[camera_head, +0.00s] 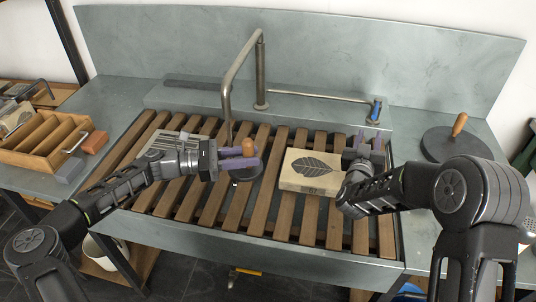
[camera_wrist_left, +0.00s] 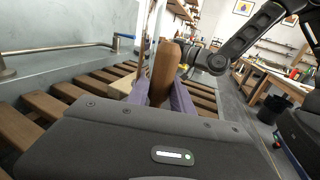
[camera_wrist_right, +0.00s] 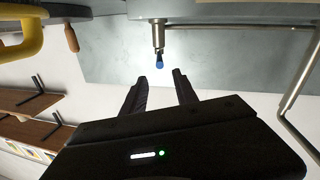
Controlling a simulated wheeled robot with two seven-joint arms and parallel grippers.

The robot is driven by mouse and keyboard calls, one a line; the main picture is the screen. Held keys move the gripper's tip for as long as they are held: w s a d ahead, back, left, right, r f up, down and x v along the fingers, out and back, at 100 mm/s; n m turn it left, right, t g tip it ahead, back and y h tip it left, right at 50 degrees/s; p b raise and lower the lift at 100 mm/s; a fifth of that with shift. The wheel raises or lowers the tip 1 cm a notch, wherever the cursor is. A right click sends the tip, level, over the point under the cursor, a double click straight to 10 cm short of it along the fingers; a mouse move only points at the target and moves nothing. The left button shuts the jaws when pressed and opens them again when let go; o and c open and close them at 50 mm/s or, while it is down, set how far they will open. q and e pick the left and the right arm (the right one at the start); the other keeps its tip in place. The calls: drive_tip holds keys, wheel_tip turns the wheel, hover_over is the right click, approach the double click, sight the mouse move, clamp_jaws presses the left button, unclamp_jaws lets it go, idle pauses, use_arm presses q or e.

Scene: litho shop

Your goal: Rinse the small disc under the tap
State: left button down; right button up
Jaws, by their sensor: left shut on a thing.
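My left gripper (camera_head: 245,162) is shut on the upright wooden handle (camera_wrist_left: 164,75) of the small disc. The small dark disc (camera_head: 246,176) hangs below the fingers over the slatted rack, partly hidden by them. The grey tap (camera_head: 228,100) arches down just left of and behind the handle; I cannot tell whether water runs. My right gripper (camera_head: 364,146) is open and empty at the right end of the rack. The blue lever (camera_head: 376,108), on a thin pipe, stands beyond its fingertips. In the right wrist view the lever (camera_wrist_right: 159,62) shows ahead, between the open fingers (camera_wrist_right: 160,85).
A pale block with a leaf picture (camera_head: 311,170) lies on the slatted rack (camera_head: 285,215) between my grippers. A larger dark disc with a wooden handle (camera_head: 440,146) sits at the right. A wooden divided box (camera_head: 45,142) stands at the left. A metal backsplash (camera_head: 330,55) closes the back.

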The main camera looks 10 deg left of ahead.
drive_tip(key=shift+c, duration=0.4)
drive_tip(key=c, duration=0.4)
drive_tip(key=shift+w+a+n, duration=0.15)
drive_tip(key=shift+a+n, duration=0.05)
drive_tip(key=shift+n, duration=0.1)
clamp_jaws()
drive_tip(key=w+a+f+n+g+h, duration=0.1)
drive_tip(key=w+a+n+h, duration=0.2)
drive_tip(key=a+n, duration=0.5)
drive_tip(key=n+h, duration=0.1)
drive_tip(key=n, duration=0.5)
drive_tip(key=shift+w+f+n, duration=0.2)
drive_tip(key=shift+f+n, duration=0.1)
drive_tip(key=shift+f, duration=0.05)
